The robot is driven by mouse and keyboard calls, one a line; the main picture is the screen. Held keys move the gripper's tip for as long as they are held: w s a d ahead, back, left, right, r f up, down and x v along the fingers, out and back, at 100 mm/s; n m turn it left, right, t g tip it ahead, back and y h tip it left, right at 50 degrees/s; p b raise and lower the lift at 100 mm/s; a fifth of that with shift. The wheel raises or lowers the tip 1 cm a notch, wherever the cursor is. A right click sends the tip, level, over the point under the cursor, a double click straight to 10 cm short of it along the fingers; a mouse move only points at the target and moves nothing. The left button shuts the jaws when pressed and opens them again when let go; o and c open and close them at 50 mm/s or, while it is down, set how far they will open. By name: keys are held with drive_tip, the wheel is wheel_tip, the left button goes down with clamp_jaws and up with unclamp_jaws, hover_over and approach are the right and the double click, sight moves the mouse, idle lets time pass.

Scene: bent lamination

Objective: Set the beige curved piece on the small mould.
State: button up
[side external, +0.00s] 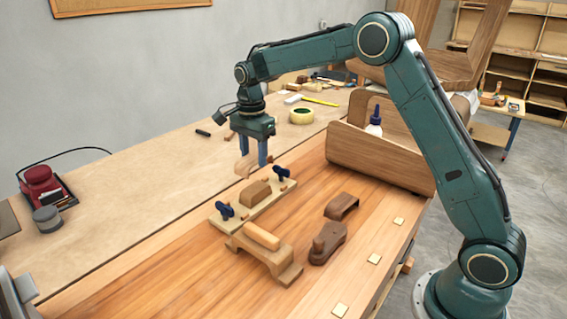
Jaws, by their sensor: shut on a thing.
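My gripper (252,158) points down above the far side of the bench, its blue fingers shut on the beige curved piece (245,166). The piece appears held just beyond and above the small mould (256,192), apart from it; the exact height is hard to tell. The small mould is a rounded wooden block on a pale baseboard (228,222) with dark blue clamp knobs (225,211) at its two ends. The top of the mould is bare. The gripper and fingers hide part of the piece.
A larger wooden form (281,270) with a pale rounded bar lies in front of the baseboard. A brown curved piece (342,206) and a dark wooden plane (327,244) lie to its right. A wooden tray (380,165) with a glue bottle (374,125) stands behind right.

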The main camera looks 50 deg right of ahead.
drive_tip(key=shift+f, duration=0.15)
hover_over(255, 188)
drive_tip(key=shift+d+f, duration=0.1)
drive_tip(key=shift+f, duration=2.45)
drive_tip(key=shift+f, duration=1.75)
idle(2.5)
drive_tip(key=o, duration=1.4)
drive_tip(key=shift+o, duration=0.2)
drive_tip(key=shift+r, duration=0.2)
